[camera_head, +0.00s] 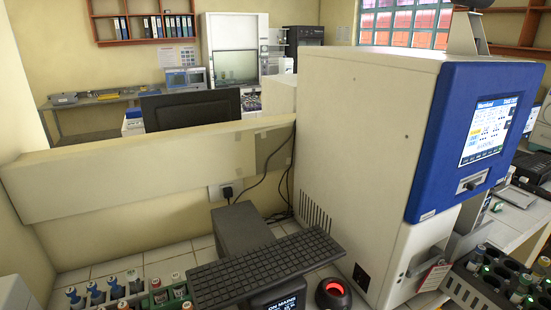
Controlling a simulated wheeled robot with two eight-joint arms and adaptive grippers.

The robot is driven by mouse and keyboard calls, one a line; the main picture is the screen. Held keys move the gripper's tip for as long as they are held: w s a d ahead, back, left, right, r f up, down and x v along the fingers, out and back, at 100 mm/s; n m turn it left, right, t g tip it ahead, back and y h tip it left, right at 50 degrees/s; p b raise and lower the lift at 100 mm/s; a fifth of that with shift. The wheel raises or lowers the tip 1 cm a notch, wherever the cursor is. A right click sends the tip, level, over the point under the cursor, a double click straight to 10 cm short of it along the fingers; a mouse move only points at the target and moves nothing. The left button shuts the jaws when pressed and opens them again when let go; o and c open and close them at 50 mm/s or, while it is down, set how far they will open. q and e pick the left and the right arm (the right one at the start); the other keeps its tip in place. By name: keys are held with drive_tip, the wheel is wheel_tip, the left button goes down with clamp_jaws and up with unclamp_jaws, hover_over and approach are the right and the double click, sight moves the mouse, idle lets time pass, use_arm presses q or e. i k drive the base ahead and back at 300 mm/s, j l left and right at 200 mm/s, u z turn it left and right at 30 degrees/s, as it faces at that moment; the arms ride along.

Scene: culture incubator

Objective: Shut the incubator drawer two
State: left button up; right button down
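A large cream cabinet (362,140) with a blue front panel (430,150) and a lit screen (487,130) stands at the centre right; it looks like the incubator. A black tray with round wells (465,289) is at the lower right, cut off by the frame's edge. Some wells glow green and several hold capped bottles (520,290). It may be a pulled-out incubator drawer, but where it joins the cabinet is not clear. No drawer number can be read, so I cannot tell which is drawer two. Neither of my grippers shows.
A black keyboard (266,266) lies before the cabinet, with a round black device glowing red (333,294) beside it. Several capped vials (113,287) stand at the lower left. A low cream partition (150,170) runs behind the tiled counter. Papers and equipment lie at the right.

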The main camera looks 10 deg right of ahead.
sight(487, 289)
drive_tip(key=k+l, duration=0.55)
drive_tip(key=l, duration=0.2)
drive_tip(key=k+l+z, duration=0.1)
drive_tip(key=z, duration=2)
